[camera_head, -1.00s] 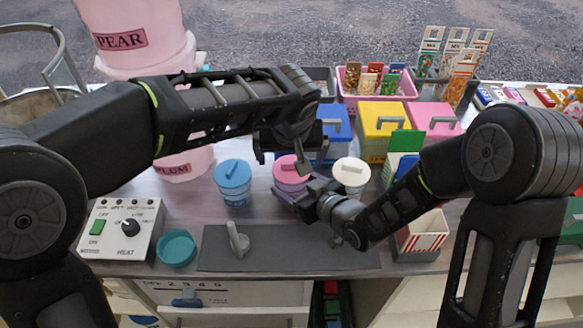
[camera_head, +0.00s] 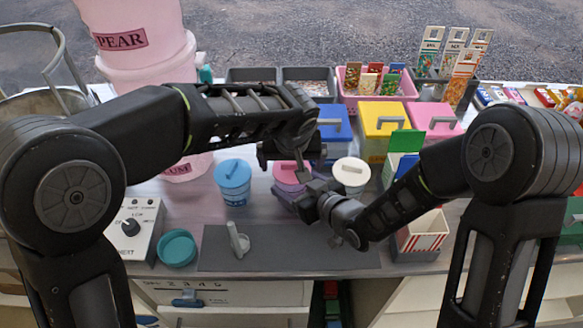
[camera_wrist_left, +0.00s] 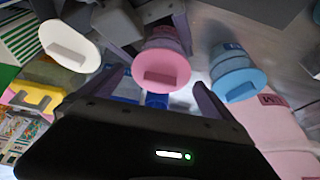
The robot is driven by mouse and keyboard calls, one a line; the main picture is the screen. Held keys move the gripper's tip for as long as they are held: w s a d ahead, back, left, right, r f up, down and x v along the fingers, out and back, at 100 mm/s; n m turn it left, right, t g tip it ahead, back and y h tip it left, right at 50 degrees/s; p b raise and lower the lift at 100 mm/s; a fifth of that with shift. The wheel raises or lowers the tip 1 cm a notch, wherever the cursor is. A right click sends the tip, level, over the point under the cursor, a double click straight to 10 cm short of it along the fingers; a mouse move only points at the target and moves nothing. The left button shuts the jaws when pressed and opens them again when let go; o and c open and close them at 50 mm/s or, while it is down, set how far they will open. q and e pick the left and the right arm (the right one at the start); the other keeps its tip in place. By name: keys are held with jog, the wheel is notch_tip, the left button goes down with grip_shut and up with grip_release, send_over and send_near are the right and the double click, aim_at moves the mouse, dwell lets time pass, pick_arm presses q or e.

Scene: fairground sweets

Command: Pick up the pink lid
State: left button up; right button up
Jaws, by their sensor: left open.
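The pink lid (camera_head: 288,178) sits on a pink tub in the middle of the counter, partly hidden by my grippers in the head view. In the left wrist view, the pink lid (camera_wrist_left: 165,62) with its raised bar grip lies between my finger tips. My left gripper (camera_head: 292,160) is open and empty, just above and behind the lid; its fingers also show in the left wrist view (camera_wrist_left: 158,80). My right gripper (camera_head: 305,196) is low beside the tub, at its front right. I cannot tell whether its jaws hold the tub.
A blue-lidded tub (camera_head: 233,182) stands left of the pink one, and a white-lidded tub (camera_head: 351,174) right. Blue (camera_head: 334,127), yellow (camera_head: 383,122) and pink (camera_head: 434,121) boxes stand behind.

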pick_arm(q)
jog(key=shift+c, duration=0.3)
jog(key=c, duration=1.2)
